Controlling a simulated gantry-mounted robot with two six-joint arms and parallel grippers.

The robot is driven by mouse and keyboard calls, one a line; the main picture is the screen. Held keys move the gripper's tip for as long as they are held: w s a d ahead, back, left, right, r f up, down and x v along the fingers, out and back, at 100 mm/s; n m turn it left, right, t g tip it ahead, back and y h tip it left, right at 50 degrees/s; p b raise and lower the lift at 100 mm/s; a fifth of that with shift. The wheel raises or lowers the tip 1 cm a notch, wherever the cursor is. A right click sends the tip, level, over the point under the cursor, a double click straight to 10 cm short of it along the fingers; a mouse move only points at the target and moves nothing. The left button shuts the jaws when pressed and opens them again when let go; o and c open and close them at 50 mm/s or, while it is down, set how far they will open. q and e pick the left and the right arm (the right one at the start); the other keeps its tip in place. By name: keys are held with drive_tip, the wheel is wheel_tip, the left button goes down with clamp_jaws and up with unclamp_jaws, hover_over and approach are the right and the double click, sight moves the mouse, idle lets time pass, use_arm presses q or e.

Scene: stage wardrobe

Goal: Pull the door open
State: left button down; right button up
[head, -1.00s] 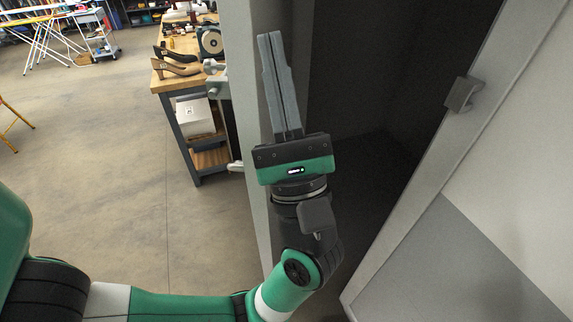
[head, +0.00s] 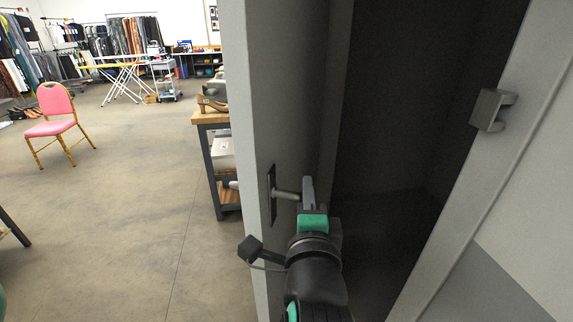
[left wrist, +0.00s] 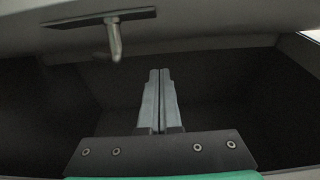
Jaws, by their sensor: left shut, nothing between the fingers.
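The grey door (head: 285,110) stands open on the left, its edge toward me, with a wide dark gap between it and the frame on the right. A metal lever handle (head: 286,194) on a dark plate sticks out from the door face that borders the gap. My left gripper (head: 309,182) is at the gap beside this face, close to the handle's end, fingers shut and empty. In the left wrist view, the handle (left wrist: 115,40) hangs above and left of the shut fingertips (left wrist: 159,73), with space between them. My right gripper is out of view.
A grey catch (head: 490,109) projects from the frame on the right. Behind the door stands a wooden-topped workbench (head: 212,119). A pink chair (head: 53,118) is farther left. The floor (head: 130,210) left of the door is largely clear.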

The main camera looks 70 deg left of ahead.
use_arm(q)
drive_tip(key=b+x, duration=0.3)
drive_tip(key=x, duration=0.7)
drive_tip(key=shift+s+f+b, duration=0.15)
drive_tip(key=shift+b, duration=0.2)
drive_tip(key=s+a, duration=0.1)
drive_tip(key=s+a+b, duration=0.1)
drive_tip(key=s, duration=0.1)
drive_tip(key=shift+a+r, duration=0.2)
drive_tip(key=shift+a, duration=0.1)
